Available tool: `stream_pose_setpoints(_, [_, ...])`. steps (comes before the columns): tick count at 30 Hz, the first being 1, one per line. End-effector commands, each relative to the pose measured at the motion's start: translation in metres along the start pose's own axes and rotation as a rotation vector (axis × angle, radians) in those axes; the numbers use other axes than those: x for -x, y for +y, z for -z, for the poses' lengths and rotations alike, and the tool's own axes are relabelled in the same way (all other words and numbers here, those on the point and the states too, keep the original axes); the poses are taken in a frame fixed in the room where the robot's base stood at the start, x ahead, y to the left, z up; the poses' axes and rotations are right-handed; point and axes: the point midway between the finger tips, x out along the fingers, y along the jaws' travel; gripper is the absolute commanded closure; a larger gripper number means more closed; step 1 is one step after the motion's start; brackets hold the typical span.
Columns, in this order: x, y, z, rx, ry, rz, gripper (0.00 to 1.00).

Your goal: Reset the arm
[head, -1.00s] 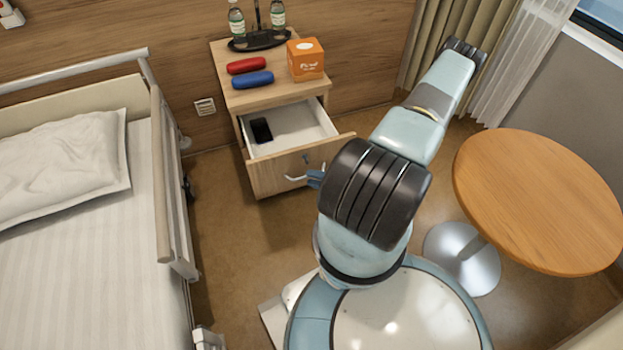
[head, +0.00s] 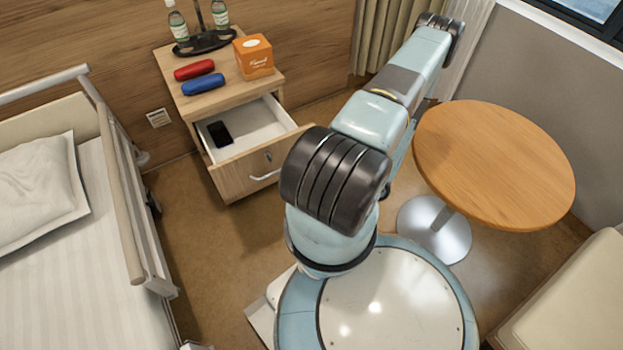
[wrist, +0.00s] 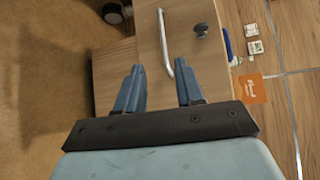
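My arm (head: 385,115) is raised and bent in the head view, reaching away from me toward the curtain; it hides my gripper there. In the wrist view my gripper (wrist: 158,88) has its two blue fingers wide apart with nothing held between them. Beyond the fingertips is the wooden drawer front with its metal handle (wrist: 166,42) and a dark lock knob (wrist: 201,30). In the head view the drawer (head: 230,178) stands open and nothing touches its handle (head: 265,176).
A black phone (head: 219,133) lies in the drawer. Red (head: 194,69) and blue (head: 203,84) cases, an orange box (head: 254,57) and bottles stand on the cabinet. A bed (head: 75,260) is left, a round table (head: 495,160) right. Floor between bed and cabinet is clear.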

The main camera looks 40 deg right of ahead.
Motion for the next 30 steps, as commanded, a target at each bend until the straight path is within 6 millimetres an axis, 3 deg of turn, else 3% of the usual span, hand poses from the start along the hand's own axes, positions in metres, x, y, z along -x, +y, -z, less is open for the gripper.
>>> stream_pose_setpoints(13, [-0.001, -0.001, 0.0, 0.001, -0.001, 0.0, 0.63])
stream_pose_setpoints(17, [-0.001, -0.009, 0.004, 0.01, -0.024, -0.008, 0.63])
stream_pose_setpoints(20, [-0.002, -0.026, 0.011, 0.022, -0.072, -0.023, 0.63])
stream_pose_setpoints(30, [-0.012, -0.108, 0.027, 0.073, -0.297, -0.126, 0.63])
